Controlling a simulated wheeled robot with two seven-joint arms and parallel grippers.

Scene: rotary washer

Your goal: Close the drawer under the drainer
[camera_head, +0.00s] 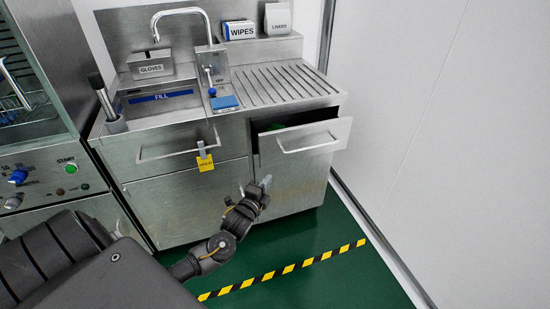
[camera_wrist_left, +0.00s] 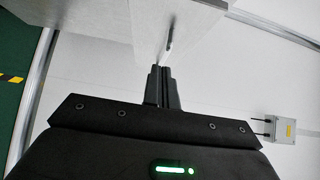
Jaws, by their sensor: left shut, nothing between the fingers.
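The drawer (camera_head: 302,139) under the ribbed drainer (camera_head: 275,84) is pulled partly out, with a dark gap above its front and something green just visible inside. Its bar handle (camera_head: 308,147) runs along the front. My left gripper (camera_head: 266,183) is below and in front of this drawer, near the cabinet door beneath it. In the left wrist view my left gripper (camera_wrist_left: 160,72) is shut and empty, with a metal bar (camera_wrist_left: 169,36) and a panel edge just beyond the fingertips. I cannot tell whether they touch. My right gripper does not show.
A drawer (camera_head: 178,152) with a yellow tag (camera_head: 205,163) sits under the sink, left of the open one. The washer (camera_head: 45,165) stands at the far left. A white wall (camera_head: 440,120) rises at the right. Green floor with a striped tape line (camera_head: 285,270) lies in front.

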